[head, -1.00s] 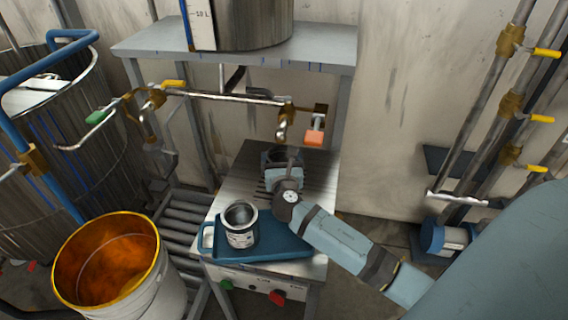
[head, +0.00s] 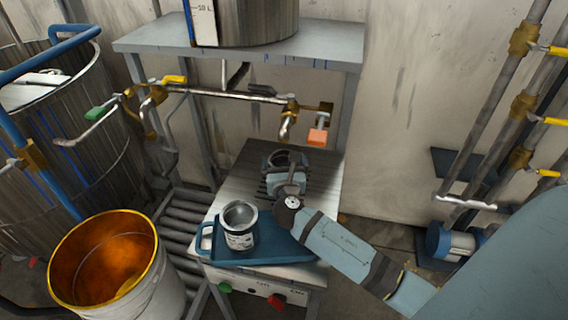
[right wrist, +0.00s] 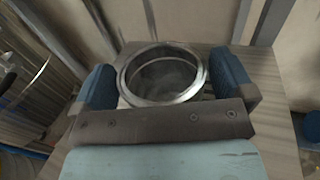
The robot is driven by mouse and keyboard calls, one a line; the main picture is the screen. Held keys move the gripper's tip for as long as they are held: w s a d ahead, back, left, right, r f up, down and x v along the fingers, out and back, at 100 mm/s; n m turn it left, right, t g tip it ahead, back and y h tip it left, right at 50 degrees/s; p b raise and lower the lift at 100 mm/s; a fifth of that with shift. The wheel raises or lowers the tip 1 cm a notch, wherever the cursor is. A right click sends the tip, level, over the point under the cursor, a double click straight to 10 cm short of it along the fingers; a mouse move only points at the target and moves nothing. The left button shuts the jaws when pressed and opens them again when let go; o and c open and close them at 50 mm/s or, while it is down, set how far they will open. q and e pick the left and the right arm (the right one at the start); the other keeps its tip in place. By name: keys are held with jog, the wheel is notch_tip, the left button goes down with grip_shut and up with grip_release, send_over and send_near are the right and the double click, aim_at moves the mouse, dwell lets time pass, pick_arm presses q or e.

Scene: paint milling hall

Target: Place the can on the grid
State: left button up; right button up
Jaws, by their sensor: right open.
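A metal can (right wrist: 165,99) stands between the two blue fingers of my right gripper (right wrist: 166,78) in the right wrist view, open-topped and upright. The fingers are open, one on each side of it. In the head view my right gripper (head: 285,172) is over the dark slatted grid (head: 323,172) at the back of the bench, below a brass tap; its fingers and wrist hide most of that can. Whether the can rests fully on the slats is hard to see. A second, labelled can (head: 240,240) stands on a blue tray (head: 275,250). My left gripper is out of view.
A brass tap (head: 287,122) with an orange handle (head: 318,136) hangs just behind my right gripper. A shelf (head: 325,60) with a steel vessel is above. A white bucket (head: 160,290), orange inside, stands at front left. Valved pipes (head: 515,110) run at right.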

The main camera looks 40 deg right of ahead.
jog(key=v, duration=1)
jog(key=shift+s+a, duration=0.15)
jog(key=shift+s, duration=0.2)
jog(key=shift+s+a, duration=0.3)
jog(key=shift+s, duration=0.2)
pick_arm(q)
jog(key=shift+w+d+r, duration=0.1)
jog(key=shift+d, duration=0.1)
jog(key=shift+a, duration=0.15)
pick_arm(e)
jog(key=shift+f, duration=0.1)
